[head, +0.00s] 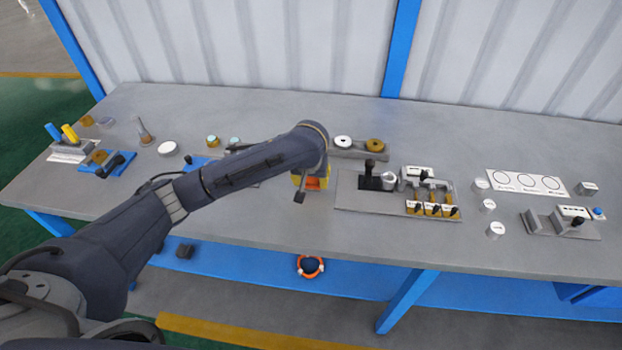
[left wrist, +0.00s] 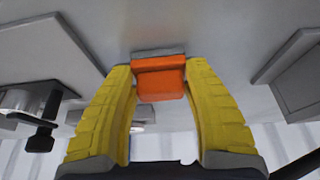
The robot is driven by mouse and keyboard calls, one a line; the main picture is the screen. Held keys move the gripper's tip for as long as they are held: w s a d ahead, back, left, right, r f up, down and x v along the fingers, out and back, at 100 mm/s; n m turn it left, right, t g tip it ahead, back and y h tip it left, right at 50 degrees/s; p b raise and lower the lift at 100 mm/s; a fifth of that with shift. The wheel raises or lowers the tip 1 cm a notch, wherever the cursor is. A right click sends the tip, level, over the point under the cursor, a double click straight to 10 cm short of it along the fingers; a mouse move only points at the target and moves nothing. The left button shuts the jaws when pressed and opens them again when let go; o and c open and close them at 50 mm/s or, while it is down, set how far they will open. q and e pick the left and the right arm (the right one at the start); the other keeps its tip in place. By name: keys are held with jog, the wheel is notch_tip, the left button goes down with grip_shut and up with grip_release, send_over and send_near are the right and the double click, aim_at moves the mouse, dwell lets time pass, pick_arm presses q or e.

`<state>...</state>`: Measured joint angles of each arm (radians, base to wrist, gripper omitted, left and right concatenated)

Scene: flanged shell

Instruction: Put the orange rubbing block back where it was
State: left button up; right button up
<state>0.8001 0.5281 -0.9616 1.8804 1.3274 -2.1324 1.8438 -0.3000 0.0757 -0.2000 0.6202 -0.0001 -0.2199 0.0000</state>
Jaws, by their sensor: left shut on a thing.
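The orange rubbing block (left wrist: 159,80) is between the yellow fingers of my left gripper (left wrist: 160,85) in the left wrist view, with a grey strip along its far edge. In the head view my left gripper (head: 312,180) hangs over the middle of the grey bench, and the orange block (head: 313,183) shows at its lower end. The gripper is shut on the block. I cannot tell whether the block touches the bench. My left arm hides part of the bench behind it. My right gripper is not in view.
Right of the gripper is a grey plate (head: 350,203) with a black-knobbed part, a metal cup and several small yellow-and-black fittings. A rail with two round discs (head: 358,146) lies behind. Blue and yellow tools (head: 68,137) stand at the left. Bare bench (head: 270,222) lies in front.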

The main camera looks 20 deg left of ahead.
pick_arm(q)
jog(key=shift+f, duration=0.1)
jog(key=o, duration=1.3)
jog(key=v, duration=1.2)
